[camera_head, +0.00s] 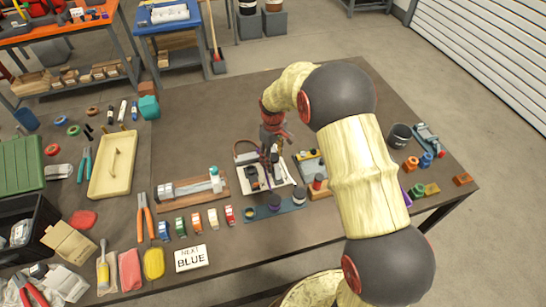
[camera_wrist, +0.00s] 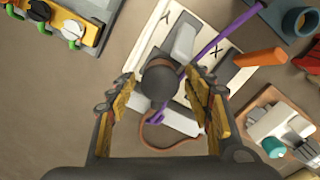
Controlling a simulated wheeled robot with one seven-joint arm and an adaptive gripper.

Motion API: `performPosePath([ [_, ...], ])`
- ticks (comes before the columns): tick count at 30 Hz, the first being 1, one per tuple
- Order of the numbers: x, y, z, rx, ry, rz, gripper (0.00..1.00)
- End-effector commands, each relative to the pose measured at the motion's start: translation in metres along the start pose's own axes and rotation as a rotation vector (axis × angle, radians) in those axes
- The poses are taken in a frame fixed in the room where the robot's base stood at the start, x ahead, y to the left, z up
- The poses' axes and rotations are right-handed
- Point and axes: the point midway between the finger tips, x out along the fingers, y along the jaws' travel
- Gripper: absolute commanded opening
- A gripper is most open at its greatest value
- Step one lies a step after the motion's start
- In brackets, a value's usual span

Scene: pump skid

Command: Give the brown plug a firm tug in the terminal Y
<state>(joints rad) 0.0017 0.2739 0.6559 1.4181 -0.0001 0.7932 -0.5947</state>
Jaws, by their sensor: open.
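My gripper (camera_wrist: 159,77) is open in the wrist view, with one yellow-padded finger on each side of a dark brown round thing that looks like the brown plug (camera_wrist: 160,80), seen from above. I see no clear contact. A brown cable (camera_wrist: 168,149) loops near its lower side. The plug is over a white board (camera_wrist: 147,48) near the letter Y; it hides most of the terminal below. A light grey block (camera_wrist: 183,42) is just beyond it. In the head view my gripper (camera_head: 273,135) is above the white board (camera_head: 271,188), and the plug cannot be made out.
A purple cable (camera_wrist: 212,46) crosses the board close to the right finger. An orange bar (camera_wrist: 260,57) lies right of the letter X. A valve unit (camera_wrist: 62,24) and a wooden block with a teal knob (camera_wrist: 273,146) flank the board.

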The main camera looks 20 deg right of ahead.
Motion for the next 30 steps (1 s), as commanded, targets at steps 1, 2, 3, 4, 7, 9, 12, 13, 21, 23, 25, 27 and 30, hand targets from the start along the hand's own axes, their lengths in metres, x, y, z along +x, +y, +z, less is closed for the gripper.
performPosePath([
  [1, 0.000, 0.000, 0.000, 0.000, 0.000, 0.000, 0.54],
  [2, 0.000, 0.000, 0.000, 0.000, 0.000, 0.000, 0.54],
  [3, 0.000, 0.000, 0.000, 0.000, 0.000, 0.000, 0.54],
  [4, 0.000, 0.000, 0.000, 0.000, 0.000, 0.000, 0.54],
  [7, 0.000, 0.000, 0.000, 0.000, 0.000, 0.000, 0.54],
  [9, -0.001, 0.000, 0.000, 0.000, 0.000, 0.000, 0.54],
  [12, -0.007, 0.000, 0.000, 0.000, 0.001, 0.001, 0.54],
  [13, -0.010, 0.001, -0.001, 0.000, 0.002, 0.001, 0.54],
  [21, -0.060, 0.001, -0.001, 0.000, 0.003, 0.002, 0.54],
  [23, -0.072, 0.001, -0.001, 0.000, 0.003, 0.002, 0.54],
  [25, -0.085, 0.001, -0.001, 0.000, 0.003, 0.002, 0.54],
  [27, -0.096, 0.000, -0.001, 0.000, 0.001, 0.001, 0.54],
  [30, -0.108, 0.000, -0.001, 0.000, 0.000, 0.000, 0.54],
])
